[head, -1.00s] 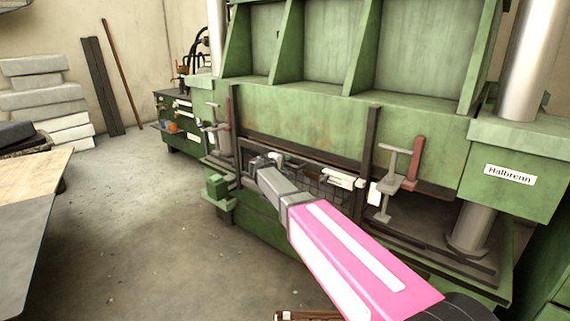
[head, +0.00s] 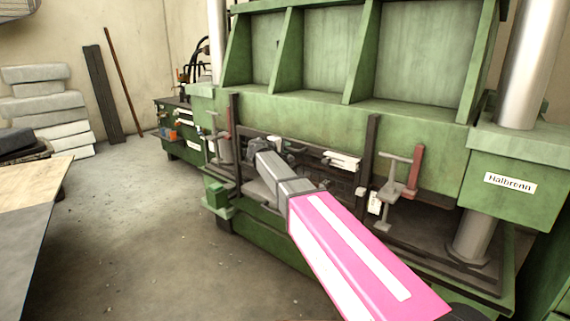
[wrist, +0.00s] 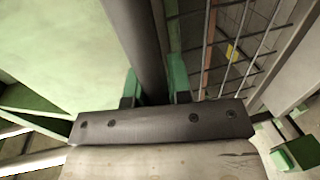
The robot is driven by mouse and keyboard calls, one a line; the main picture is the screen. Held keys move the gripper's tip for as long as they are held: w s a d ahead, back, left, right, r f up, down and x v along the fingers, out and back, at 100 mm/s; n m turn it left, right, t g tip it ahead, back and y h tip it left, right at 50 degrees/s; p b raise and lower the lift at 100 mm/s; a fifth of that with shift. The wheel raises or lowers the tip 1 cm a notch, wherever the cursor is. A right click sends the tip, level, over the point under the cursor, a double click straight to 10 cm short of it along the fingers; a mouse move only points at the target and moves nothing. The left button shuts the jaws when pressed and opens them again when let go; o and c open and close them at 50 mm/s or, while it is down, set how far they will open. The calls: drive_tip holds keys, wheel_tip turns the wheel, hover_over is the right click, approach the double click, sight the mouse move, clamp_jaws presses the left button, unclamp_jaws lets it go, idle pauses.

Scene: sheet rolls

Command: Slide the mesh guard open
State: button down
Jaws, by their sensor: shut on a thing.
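The mesh guard (wrist: 228,45) shows in the wrist view as a thin wire grid to the right of a thick dark bar (wrist: 150,45). My gripper (wrist: 155,88) has one green fingertip on each side of that bar and is shut on it. In the head view my gripper (head: 261,150) is at the left part of the guard, between two dark upright posts on the press front. My pink and grey arm and the gripper hide much of the guard and the grip there. A white piece (head: 342,160) sits near the guard's right end.
The green press (head: 330,118) fills the middle and right. A clamp-like bracket with a red grip (head: 415,168) stands right of the right post (head: 371,145). A green box (head: 217,193) juts out at lower left. The floor (head: 150,240) in front is clear; a table (head: 35,205) stands left.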

wheel_tip(320, 180, up, 13)
drive_tip(key=shift+f, duration=0.2)
drive_tip(key=c, duration=1.3)
unclamp_jaws()
drive_tip(key=shift+c, duration=0.2)
drive_tip(key=v, duration=1)
drive_tip(key=shift+s+a, duration=0.25)
drive_tip(key=shift+s, duration=0.1)
drive_tip(key=shift+a, duration=0.1)
